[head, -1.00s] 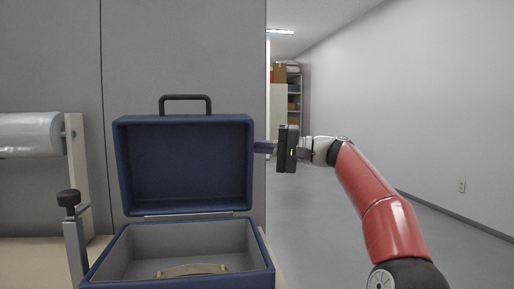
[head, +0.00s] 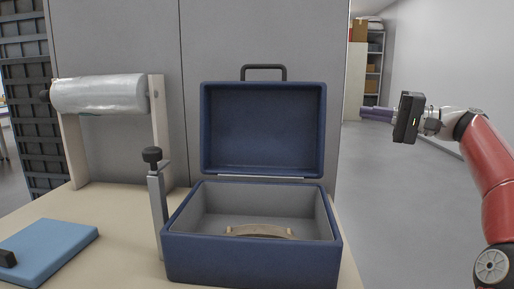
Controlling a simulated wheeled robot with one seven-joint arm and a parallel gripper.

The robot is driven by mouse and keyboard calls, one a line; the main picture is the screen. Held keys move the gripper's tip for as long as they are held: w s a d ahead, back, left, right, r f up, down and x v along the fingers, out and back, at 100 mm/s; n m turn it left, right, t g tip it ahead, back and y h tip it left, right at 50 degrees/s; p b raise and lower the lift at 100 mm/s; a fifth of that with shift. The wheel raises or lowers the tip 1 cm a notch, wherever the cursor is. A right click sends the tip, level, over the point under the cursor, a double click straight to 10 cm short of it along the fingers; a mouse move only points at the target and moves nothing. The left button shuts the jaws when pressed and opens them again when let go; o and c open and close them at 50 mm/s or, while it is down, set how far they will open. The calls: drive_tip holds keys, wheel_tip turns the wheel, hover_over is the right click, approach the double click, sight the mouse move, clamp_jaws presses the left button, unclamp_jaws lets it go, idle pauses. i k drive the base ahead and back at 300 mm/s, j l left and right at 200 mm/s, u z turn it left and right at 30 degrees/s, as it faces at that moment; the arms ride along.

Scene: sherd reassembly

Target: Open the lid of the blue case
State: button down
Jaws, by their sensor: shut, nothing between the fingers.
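The blue case (head: 252,262) stands on the table with its lid (head: 263,130) raised upright behind it, the dark handle (head: 263,68) at the top. The inside is grey and holds a curved tan sherd (head: 260,231), partly hidden by the front wall. My gripper (head: 364,114) is to the right of the lid, clear of it by a gap. Its fingers point left and are shut with nothing between them.
A metal post with a black knob (head: 152,155) stands close to the case's left side. A roll of clear wrap (head: 100,95) on a wooden stand is behind it. Open floor lies right.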

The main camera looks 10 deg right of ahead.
sight(264, 127)
drive_tip(key=k+l, duration=0.15)
drive_tip(key=l, duration=0.15)
drive_tip(key=k+l, duration=0.15)
drive_tip(key=l, duration=0.15)
drive_tip(key=k+l, duration=0.15)
drive_tip(key=l, duration=0.15)
drive_tip(key=k+l, duration=0.1)
drive_tip(key=l, duration=0.25)
